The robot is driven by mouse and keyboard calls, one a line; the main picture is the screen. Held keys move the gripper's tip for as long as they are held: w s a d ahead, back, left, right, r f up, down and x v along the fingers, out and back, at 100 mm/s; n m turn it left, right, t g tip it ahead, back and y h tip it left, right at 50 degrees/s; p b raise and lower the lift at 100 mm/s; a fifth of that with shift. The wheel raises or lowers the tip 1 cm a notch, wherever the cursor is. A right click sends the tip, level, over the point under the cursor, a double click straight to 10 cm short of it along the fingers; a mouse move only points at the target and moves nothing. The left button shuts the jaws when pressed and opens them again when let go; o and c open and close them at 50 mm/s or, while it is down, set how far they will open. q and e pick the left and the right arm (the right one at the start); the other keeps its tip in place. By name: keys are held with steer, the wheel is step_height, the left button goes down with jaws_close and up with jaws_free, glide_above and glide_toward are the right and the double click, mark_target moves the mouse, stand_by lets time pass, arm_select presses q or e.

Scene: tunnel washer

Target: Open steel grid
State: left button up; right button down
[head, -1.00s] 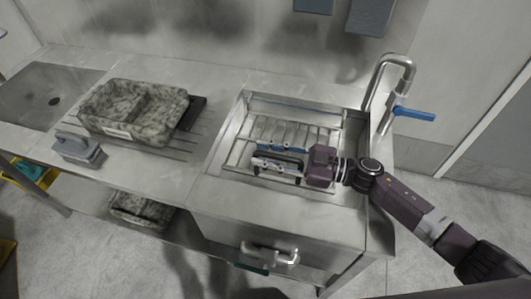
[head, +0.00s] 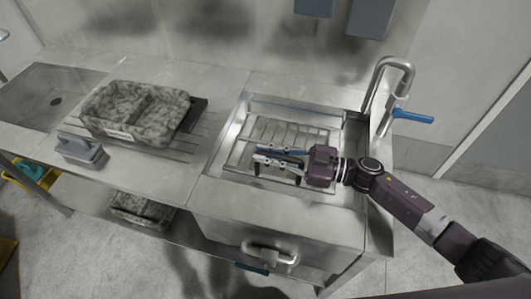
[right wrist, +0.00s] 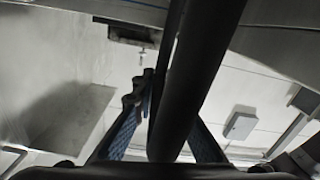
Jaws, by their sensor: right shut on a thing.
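The steel grid (head: 300,133) is a rack of thin metal bars inside the steel sink basin (head: 232,135), at the right of the counter. My right gripper (head: 278,167) reaches over it from the right, low at the front part of the grid. Its jaws are shut on the grid, and its fingers hide part of the bars. In the right wrist view a thick dark bar (right wrist: 200,75) runs up between the blue-padded fingers; the exact contact is hidden. My left gripper is not in view.
A speckled grey tray (head: 135,108) and a grey box-like thing with a handle (head: 82,152) are on the counter to the left. A bar handle (head: 270,255) is on the front panel.

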steer(key=w+d+r+m+p, duration=0.1)
steer(key=w+r+m+p, duration=0.2)
steer(key=r+p, duration=0.3)
steer(key=w+d+r+m+p, duration=0.2)
steer(key=w+r+p, duration=0.3)
steer(key=r, duration=0.4)
steer(key=shift+w+r+m+p, duration=0.35)
steer(key=shift+w+m+p, duration=0.1)
steer(key=shift+m, duration=0.35)
